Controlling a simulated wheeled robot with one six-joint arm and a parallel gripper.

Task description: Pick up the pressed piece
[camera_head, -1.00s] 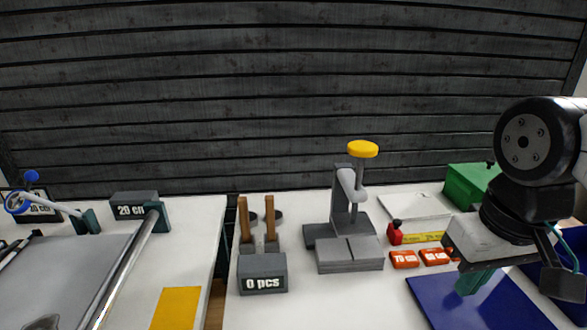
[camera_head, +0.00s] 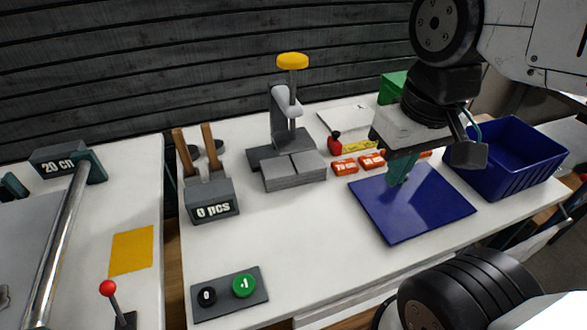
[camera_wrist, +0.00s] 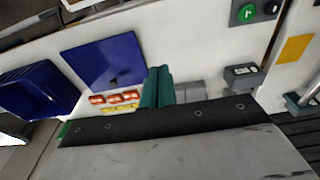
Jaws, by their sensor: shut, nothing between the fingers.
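The press (camera_head: 285,120), with a yellow knob on top, stands at the middle of the white table in the head view. Its grey two-block base (camera_head: 294,170) shows no piece that I can make out. My gripper (camera_head: 399,178) has teal fingers that are shut and empty. It hangs above the blue mat (camera_head: 430,215), right of the press. In the wrist view the shut fingers (camera_wrist: 157,72) point past the mat (camera_wrist: 90,62). A small dark mark (camera_wrist: 113,80) shows on the mat there; I cannot tell what it is.
A blue crate (camera_head: 510,160) stands at the right. Orange labelled blocks (camera_head: 345,166) lie between press and mat. A grey counter (camera_head: 212,205) reading 0 pcs and a button panel (camera_head: 230,295) are at the left. The front middle of the table is clear.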

